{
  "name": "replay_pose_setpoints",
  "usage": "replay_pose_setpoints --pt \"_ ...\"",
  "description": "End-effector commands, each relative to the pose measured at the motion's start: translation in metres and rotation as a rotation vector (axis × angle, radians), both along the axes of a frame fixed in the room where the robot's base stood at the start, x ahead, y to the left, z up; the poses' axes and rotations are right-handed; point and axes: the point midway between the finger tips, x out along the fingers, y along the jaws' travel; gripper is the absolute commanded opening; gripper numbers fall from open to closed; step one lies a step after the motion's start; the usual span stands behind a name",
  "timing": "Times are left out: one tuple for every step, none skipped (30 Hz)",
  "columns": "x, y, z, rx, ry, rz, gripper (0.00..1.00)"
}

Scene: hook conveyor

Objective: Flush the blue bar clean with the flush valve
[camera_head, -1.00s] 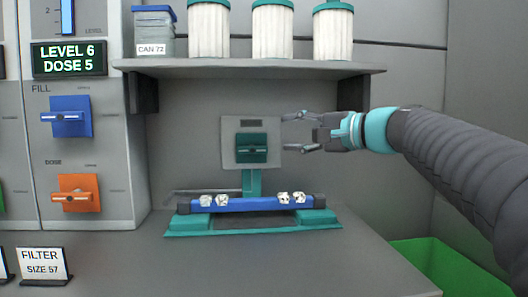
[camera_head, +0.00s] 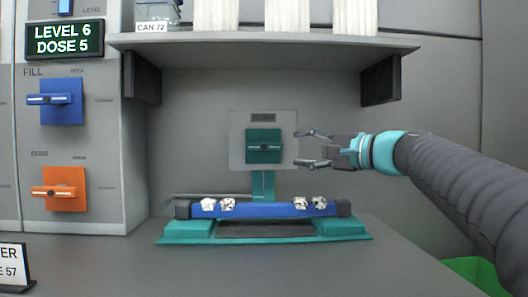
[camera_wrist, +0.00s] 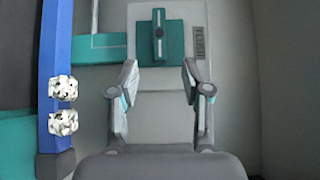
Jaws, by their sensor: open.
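The blue bar (camera_head: 264,210) lies level across a teal stand on the counter, with dark end caps. White lumps (camera_head: 309,202) sit on it in two pairs, left and right; one pair also shows in the wrist view (camera_wrist: 63,105). The flush valve (camera_head: 264,147) is a teal block with a handle lying sideways, on a grey plate above and behind the bar. My gripper (camera_head: 317,149) is open and empty, just right of the valve, pointing left at it. In the wrist view the valve (camera_wrist: 159,42) sits ahead between my fingers (camera_wrist: 160,92), apart from them.
A shelf (camera_head: 265,45) with white canisters (camera_head: 287,15) hangs above. Left is a panel with a blue fill valve (camera_head: 55,101), an orange dose valve (camera_head: 59,189) and a display (camera_head: 64,40) reading LEVEL 6, DOSE 5. A green bin (camera_head: 475,272) stands low right.

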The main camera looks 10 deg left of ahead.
Motion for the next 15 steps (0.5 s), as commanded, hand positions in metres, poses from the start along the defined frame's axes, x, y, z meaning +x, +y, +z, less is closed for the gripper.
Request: replay_pose_setpoints --pt "0.004 0.008 0.000 0.000 0.001 0.004 0.48" --pt "0.007 0.013 -0.001 0.000 0.002 0.004 0.48" --pt "0.011 0.019 0.000 0.000 0.002 0.003 0.48" --pt "0.014 0.024 0.000 0.000 0.001 0.004 0.48" --pt "0.017 0.029 0.000 0.000 0.001 0.003 0.48" --pt "0.020 0.035 -0.001 -0.001 0.002 0.003 0.48" --pt "0.023 0.040 0.000 -0.002 0.001 0.003 0.48" --pt "0.026 0.045 0.000 -0.002 0.001 0.003 0.48" --pt "0.030 0.051 -0.001 -0.001 0.002 0.003 0.48" --pt "0.033 0.056 0.000 0.000 0.001 0.003 0.48" --pt "0.035 0.061 0.000 0.000 0.001 0.003 0.48" --pt "0.039 0.067 0.000 -0.001 0.003 0.003 0.48" --pt "0.042 0.072 0.000 0.000 0.002 0.003 0.48" --pt "0.044 0.076 0.000 0.000 0.001 0.002 0.48" --pt "0.047 0.081 0.000 0.000 0.002 0.002 0.48"
